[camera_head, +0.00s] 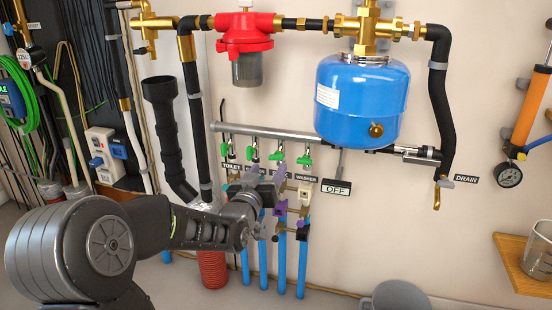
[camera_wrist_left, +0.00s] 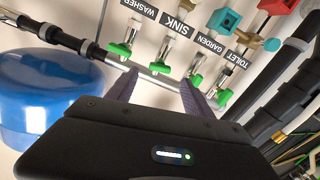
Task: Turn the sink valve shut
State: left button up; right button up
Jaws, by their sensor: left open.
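The sink valve (camera_wrist_left: 160,68) has a small green handle on a clear and metal body, beside the SINK label (camera_wrist_left: 178,27). It is third from the left in the row in the head view (camera_head: 277,156). My left gripper (camera_wrist_left: 158,78) is open, with its two grey-purple fingers reaching toward the manifold. In the wrist view the sink valve appears between the fingertips. I cannot tell whether they touch the handle. In the head view my left gripper (camera_head: 266,166) is in front of the row and covers the SINK and GARDEN labels. My right gripper is not in view.
Green washer (camera_head: 304,161), garden (camera_head: 253,155) and toilet (camera_head: 230,152) valves stand close beside the sink valve. A blue tank (camera_head: 362,100) hangs to the upper right. An OFF sign (camera_head: 336,188) is below it. Blue pipes (camera_head: 281,265) run down below the manifold.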

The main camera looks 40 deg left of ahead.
aim_at(275, 159)
pick_arm(q)
jog(key=shift+b+x, duration=0.8)
jog(key=shift+x, duration=3.05)
jog(key=shift+c, duration=0.4)
